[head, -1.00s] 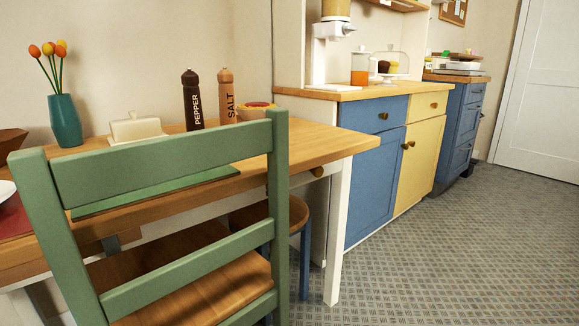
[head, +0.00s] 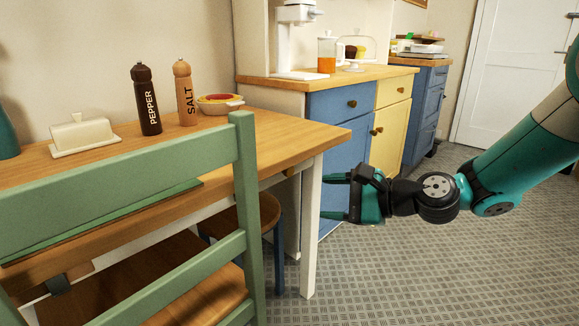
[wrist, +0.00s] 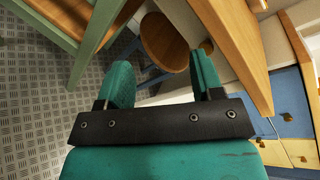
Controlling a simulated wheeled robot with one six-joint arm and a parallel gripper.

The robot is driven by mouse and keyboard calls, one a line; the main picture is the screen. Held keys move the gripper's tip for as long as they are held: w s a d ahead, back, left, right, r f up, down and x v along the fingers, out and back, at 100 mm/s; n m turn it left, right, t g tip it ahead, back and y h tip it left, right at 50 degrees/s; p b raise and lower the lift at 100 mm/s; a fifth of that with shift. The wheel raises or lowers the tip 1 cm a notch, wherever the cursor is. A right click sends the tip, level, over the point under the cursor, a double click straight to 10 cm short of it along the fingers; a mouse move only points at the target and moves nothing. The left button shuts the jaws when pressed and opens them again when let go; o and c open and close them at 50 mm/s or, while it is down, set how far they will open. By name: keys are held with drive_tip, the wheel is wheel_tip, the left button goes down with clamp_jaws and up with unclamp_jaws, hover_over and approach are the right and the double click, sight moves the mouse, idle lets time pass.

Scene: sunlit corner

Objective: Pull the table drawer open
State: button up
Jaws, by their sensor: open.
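The wooden table (head: 290,140) has a white apron and a white leg. A small brass knob (head: 288,172) shows under its right end in the head view, on the table drawer's front, which is mostly hidden by the tabletop edge. My gripper (head: 328,197) is open and empty, to the right of the table leg and apart from it, fingers pointing left. In the wrist view the gripper (wrist: 163,78) is spread, with a round wooden stool seat (wrist: 163,42) beyond it. A brownish knob (wrist: 207,47) shows near the right finger; I cannot tell their distance.
A green chair (head: 245,190) stands at the table's front. The stool (head: 265,212) is under the table's right end. Blue and yellow cabinets (head: 340,150) stand behind my gripper. Pepper and salt mills (head: 148,100) and a butter dish (head: 83,135) sit on the table. Floor at right is clear.

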sight(291, 172)
drive_tip(key=w+d+f+m+t, duration=0.45)
drive_tip(key=w+m, duration=0.35)
drive_tip(key=m, duration=0.2)
drive_tip(key=shift+t, duration=0.45)
drive_tip(key=x, duration=0.6)
drive_tip(key=b+x, duration=0.1)
drive_tip(key=x, duration=0.5)
drive_tip(key=b+x, duration=0.1)
drive_tip(key=x, duration=0.5)
drive_tip(key=shift+s+a+r, duration=0.1)
drive_tip(key=shift+s+r, duration=0.15)
drive_tip(key=shift+r, duration=0.1)
clamp_jaws()
drive_tip(key=shift+s, duration=0.1)
